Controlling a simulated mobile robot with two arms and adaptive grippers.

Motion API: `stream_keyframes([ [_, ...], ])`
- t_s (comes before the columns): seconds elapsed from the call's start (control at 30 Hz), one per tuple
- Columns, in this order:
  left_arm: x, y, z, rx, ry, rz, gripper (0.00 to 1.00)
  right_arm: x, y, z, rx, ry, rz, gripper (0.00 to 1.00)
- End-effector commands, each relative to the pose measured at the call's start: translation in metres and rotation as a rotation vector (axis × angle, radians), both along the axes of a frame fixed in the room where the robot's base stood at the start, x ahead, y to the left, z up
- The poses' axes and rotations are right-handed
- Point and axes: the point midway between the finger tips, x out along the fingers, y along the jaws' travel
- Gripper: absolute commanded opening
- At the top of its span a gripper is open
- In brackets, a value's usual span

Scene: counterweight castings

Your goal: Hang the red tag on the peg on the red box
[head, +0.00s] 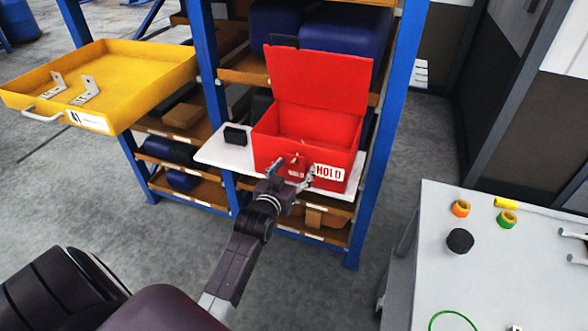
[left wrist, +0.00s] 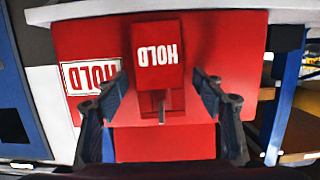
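The red box (head: 330,155) stands open on a white shelf board, its lid raised and a white HOLD label (head: 329,173) on its front. My left gripper (head: 290,172) is at the front of the box. In the left wrist view, the red tag (left wrist: 158,78) with white HOLD lettering is between the spread fingers of my left gripper (left wrist: 161,95), with gaps on both sides. The grey peg (left wrist: 161,108) shows at the tag's end and sticks out there; the tag appears to hang on it. My right gripper is not in view.
A yellow tray (head: 150,70) with metal brackets juts out at left. Blue rack posts (head: 383,130) flank the box. A small black block (head: 236,135) sits left of the box on the white board (head: 215,152). A grey table (head: 435,215) with rings stands at right.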

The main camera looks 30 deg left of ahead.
Motion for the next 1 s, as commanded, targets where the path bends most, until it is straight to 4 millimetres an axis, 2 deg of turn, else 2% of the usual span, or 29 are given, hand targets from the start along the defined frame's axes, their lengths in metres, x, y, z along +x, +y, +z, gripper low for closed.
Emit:
stream_keyframes([
  [0.23, -0.002, 0.000, 0.000, 0.000, 0.001, 0.000, 0.62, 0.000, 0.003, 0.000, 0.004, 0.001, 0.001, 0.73],
  [0.37, -0.012, -0.003, 0.001, 0.000, 0.001, 0.000, 0.62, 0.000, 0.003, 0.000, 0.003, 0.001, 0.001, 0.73],
  [0.8, -0.092, -0.022, 0.019, 0.000, 0.003, 0.000, 0.62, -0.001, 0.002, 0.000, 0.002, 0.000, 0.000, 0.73],
  [1.0, -0.111, -0.027, 0.023, 0.001, 0.001, 0.000, 0.62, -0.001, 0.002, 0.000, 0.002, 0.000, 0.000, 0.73],
])
